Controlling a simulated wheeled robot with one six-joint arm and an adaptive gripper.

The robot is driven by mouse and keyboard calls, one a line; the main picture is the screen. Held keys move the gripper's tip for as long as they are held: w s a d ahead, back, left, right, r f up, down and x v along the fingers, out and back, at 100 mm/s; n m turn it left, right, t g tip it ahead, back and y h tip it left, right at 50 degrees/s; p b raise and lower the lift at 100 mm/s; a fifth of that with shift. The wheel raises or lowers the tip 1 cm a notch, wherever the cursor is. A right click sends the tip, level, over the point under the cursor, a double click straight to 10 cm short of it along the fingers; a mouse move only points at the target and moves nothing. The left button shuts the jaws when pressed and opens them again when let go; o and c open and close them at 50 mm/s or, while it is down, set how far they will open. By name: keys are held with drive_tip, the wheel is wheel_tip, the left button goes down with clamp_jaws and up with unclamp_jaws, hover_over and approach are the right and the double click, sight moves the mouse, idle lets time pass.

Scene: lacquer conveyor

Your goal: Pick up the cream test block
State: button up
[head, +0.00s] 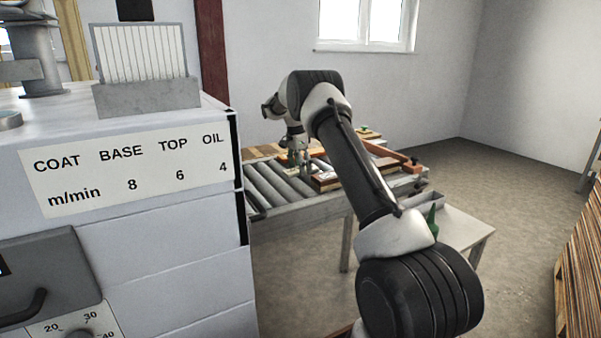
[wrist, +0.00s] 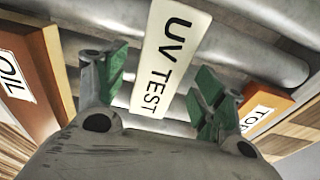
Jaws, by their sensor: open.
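The cream test block (wrist: 172,58), lettered "UV TEST", lies on the grey rollers in the wrist view. My gripper (wrist: 160,88) is open, with one green-padded finger on each side of the block. I cannot tell whether either pad touches it. The block's near end is close to the gripper's palm.
A brown block labelled "OIL" (wrist: 32,75) stands left of the gripper, and an orange one with a partly hidden label (wrist: 268,102) stands right. A side table (head: 465,226) holds a green bottle (head: 432,221). A large pale machine (head: 150,225) fills the left.

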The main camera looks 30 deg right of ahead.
drive_tip(key=c, duration=1.2)
drive_tip(key=shift+r, duration=0.1)
